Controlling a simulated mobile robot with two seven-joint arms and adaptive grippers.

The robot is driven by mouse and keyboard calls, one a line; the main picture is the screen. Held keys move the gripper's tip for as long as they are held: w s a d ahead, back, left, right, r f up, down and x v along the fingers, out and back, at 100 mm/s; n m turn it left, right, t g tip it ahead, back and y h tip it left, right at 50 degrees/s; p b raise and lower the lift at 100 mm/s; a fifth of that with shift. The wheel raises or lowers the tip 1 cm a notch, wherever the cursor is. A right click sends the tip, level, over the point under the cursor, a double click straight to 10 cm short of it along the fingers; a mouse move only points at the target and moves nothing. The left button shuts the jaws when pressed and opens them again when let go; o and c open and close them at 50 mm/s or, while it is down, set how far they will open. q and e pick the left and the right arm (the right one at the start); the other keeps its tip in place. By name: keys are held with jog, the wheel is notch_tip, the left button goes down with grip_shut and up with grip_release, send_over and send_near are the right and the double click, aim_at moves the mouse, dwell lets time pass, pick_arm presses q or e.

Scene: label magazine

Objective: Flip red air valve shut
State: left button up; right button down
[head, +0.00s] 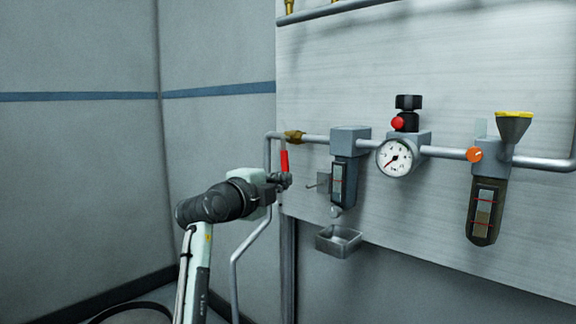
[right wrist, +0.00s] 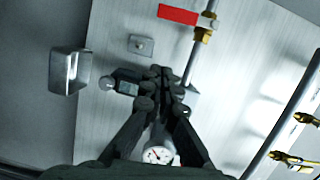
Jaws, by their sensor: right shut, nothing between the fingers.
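The red valve handle (head: 284,161) hangs down from the brass valve (head: 293,137) on the left end of the horizontal pipe. It stands across the pipe line. In the right wrist view the red handle (right wrist: 178,14) lies near the top edge, beside the pipe and a brass fitting (right wrist: 203,36). My right gripper (head: 285,180) is shut and empty, close to the lower end of the handle in the head view. In the right wrist view its fingertips (right wrist: 160,73) are together, apart from the handle. My left gripper is not in view.
A filter unit (head: 350,142), pressure gauge (head: 394,158), orange knob (head: 474,155) and yellow-topped funnel (head: 514,124) sit along the pipe. A small metal tray (head: 338,240) and a bracket plate (head: 322,182) stick out below. Left of the panel is bare wall.

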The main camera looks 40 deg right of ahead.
aim_at(287, 166)
pick_arm(q)
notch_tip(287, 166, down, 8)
jog(key=p, duration=0.3)
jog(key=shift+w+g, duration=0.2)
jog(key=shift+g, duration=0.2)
pick_arm(e)
jog(key=w+d, duration=0.3)
jog(key=d, duration=0.1)
jog(key=w+d, duration=0.4)
jog(key=shift+w+d+r, duration=0.1)
jog(key=shift+w+d, duration=0.05)
jog(key=shift+w, duration=0.05)
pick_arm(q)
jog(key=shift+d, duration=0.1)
